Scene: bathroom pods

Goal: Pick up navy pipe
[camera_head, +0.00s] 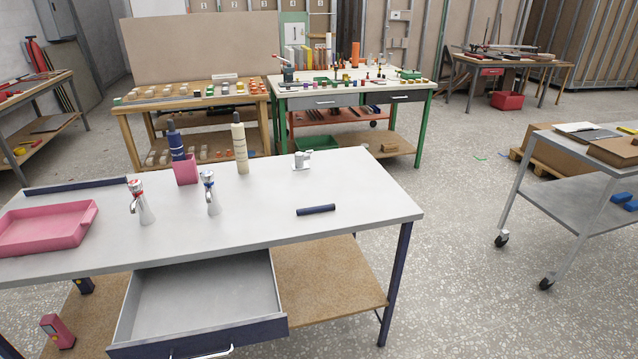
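A short navy pipe (316,210) lies on its side on the pale grey top of the near workbench (350,190), right of the middle. Nothing touches it and clear tabletop surrounds it. A longer dark navy bar (90,187) lies along the back left edge of the same bench; I cannot tell whether it is a pipe. Neither of my grippers shows in the head view.
On the bench stand a pink tray (45,229), two chrome taps (140,205), a pink holder (186,170) with a navy bottle, a cream bottle (240,148) and a small chrome fitting (301,160). An open drawer (205,300) juts out in front. A wheeled cart (575,205) stands right, with free floor between.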

